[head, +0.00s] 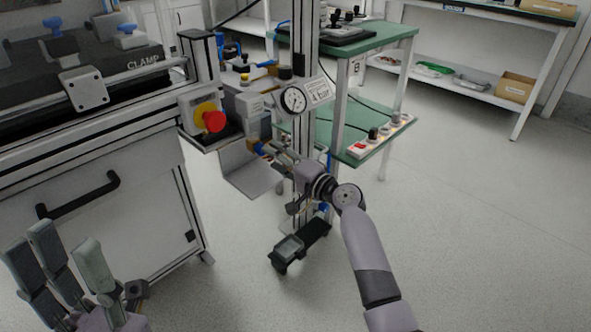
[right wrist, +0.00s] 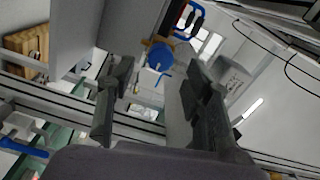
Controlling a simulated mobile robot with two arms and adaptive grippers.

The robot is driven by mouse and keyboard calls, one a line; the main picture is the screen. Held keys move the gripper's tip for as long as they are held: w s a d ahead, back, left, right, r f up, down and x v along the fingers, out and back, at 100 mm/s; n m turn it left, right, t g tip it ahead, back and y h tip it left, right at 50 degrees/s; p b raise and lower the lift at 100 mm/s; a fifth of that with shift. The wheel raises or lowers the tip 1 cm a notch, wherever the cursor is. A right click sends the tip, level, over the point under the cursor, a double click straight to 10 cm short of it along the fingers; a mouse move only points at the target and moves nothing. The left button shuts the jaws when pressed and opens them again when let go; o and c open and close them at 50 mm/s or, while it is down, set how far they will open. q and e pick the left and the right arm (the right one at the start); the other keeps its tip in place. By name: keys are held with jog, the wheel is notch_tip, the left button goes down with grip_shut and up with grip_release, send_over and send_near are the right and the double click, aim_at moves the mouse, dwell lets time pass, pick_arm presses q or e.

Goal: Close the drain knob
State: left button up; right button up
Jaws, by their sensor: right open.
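In the right wrist view, a round blue knob (right wrist: 160,57) with a brass-coloured part around it lies beyond and between the fingertips; it looks like the drain knob. My right gripper (right wrist: 150,90) is open, with a finger on either side of the knob's line and nothing held. In the head view the right gripper (head: 277,158) reaches toward the brass and blue fitting below the dial gauge (head: 293,99); the knob is small and partly hidden there. My left gripper (head: 62,255) is at the lower left, fingers apart and empty, away from the fitting.
A grey cabinet bench (head: 110,215) with a red emergency button (head: 214,121) stands left. A metal plate (head: 250,172) hangs near the right gripper. A black pedal (head: 300,245) lies on the floor. A green-topped table (head: 385,40) stands behind. Floor at right is clear.

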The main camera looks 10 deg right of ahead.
jog(key=v, duration=0.8)
jog(key=shift+s, duration=0.15)
jog(key=shift+d, duration=0.15)
